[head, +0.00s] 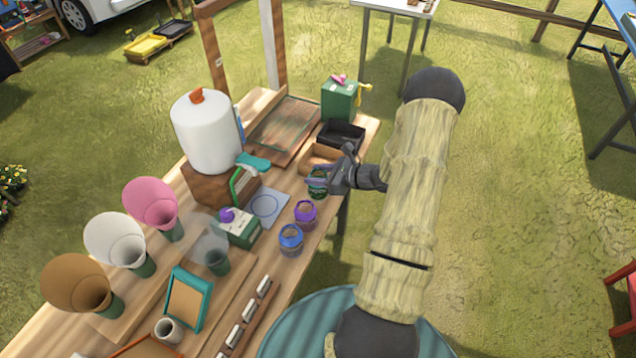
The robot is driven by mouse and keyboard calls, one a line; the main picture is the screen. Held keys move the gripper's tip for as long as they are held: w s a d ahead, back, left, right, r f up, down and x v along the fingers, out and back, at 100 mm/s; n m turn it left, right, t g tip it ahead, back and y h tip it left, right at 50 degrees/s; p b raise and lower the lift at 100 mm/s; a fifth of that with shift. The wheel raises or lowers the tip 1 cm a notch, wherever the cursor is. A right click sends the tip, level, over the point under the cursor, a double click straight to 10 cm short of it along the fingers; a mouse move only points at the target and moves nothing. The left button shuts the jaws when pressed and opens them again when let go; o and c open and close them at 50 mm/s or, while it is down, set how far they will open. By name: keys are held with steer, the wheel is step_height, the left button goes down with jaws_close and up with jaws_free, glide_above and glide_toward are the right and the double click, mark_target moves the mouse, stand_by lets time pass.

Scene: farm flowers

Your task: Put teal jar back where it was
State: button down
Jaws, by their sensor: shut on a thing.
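The teal jar (317,187) is at the right front edge of the wooden table (345,150), partly hidden by my gripper. My gripper (322,178) comes in from the right and is shut on the jar near its top. Whether the jar touches the tabletop I cannot tell. A purple-rimmed jar (305,214) and a blue jar (290,240) stand in a row nearer the camera. A pale square mat (268,205) with a circle outline lies left of these jars.
Behind the gripper are a brown tray (318,156), a black tray (342,136) and a green box (340,100). A green-and-white carton (239,228), a white tank (206,132) and several cones crowd the left.

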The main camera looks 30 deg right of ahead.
steer(key=shift+f+p, duration=0.45)
steer(key=shift+f, duration=1.55)
steer(key=shift+f, duration=0.25)
steer(key=c, duration=0.8)
jaws_free()
steer(key=shift+r, duration=0.1)
